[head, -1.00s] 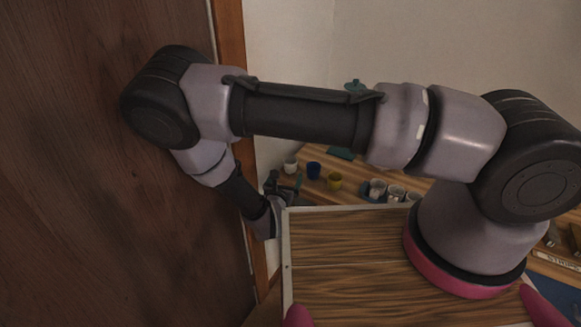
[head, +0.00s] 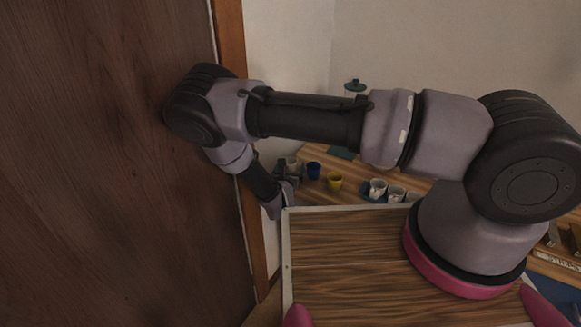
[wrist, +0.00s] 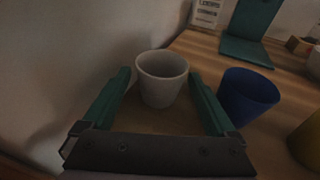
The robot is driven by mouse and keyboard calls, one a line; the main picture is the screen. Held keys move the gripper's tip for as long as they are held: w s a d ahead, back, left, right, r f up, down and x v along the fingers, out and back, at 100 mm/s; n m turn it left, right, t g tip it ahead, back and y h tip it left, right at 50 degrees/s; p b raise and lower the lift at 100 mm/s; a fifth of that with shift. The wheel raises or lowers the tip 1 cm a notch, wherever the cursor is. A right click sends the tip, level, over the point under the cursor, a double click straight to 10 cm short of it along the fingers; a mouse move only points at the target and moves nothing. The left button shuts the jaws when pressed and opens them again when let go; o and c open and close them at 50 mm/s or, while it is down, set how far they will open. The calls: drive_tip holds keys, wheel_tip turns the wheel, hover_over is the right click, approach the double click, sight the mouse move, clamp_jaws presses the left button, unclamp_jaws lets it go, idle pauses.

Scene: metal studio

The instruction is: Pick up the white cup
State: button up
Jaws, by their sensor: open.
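The white cup (wrist: 163,80) stands upright on the wooden table, near the wall, in the wrist view. Its far side lies just past or level with the fingertips. My gripper (wrist: 160,84) is open, with one green finger on each side of the cup and a visible gap on both sides. In the head view the cup (head: 293,163) shows only in part behind my gripper (head: 288,172). I cannot tell whether the fingers touch it.
A blue cup (wrist: 248,97) stands close to the right finger, and a yellow cup (head: 334,181) is farther right. Several white cups (head: 378,188) stand further along the table. A wall is close on the left. A green stand (wrist: 248,38) is behind.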

drive_tip(key=c, duration=1.4)
